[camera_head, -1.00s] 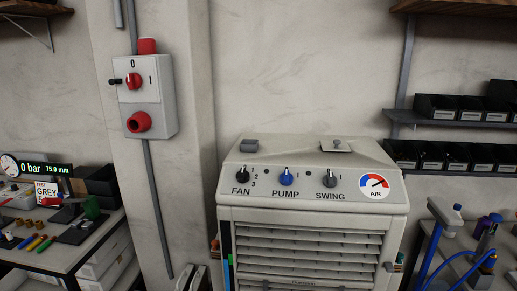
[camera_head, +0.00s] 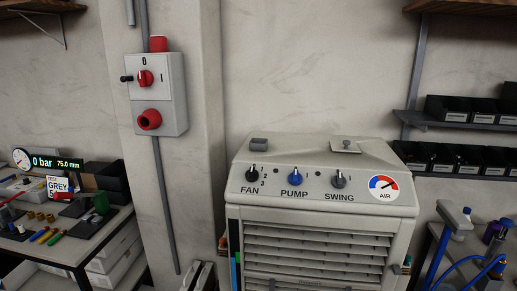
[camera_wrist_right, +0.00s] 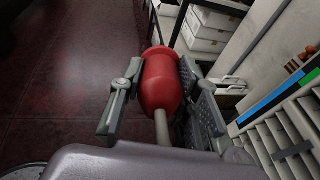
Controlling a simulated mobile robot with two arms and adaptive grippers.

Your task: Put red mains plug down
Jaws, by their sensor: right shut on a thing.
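The red mains plug (camera_wrist_right: 160,82) is in the right wrist view, between the two fingers of my right gripper (camera_wrist_right: 163,92). The gripper is shut on it, and a pale cable (camera_wrist_right: 161,128) runs from the plug toward the wrist. Dark red floor shows beyond and below the plug, with the cooler's louvres to its right. The plug and my right gripper do not show in the head view. My left gripper is in neither view. In the head view a red socket (camera_head: 149,119) sits on the grey wall switch box (camera_head: 158,94), below its red rotary knob (camera_head: 146,78).
The air cooler (camera_head: 315,210) with its knobs stands against the wall. A cluttered work table (camera_head: 100,240) is at the left, also partly seen in the wrist view. Shelves with black bins (camera_head: 460,158) and a bench with blue tubing (camera_head: 465,262) are at the right.

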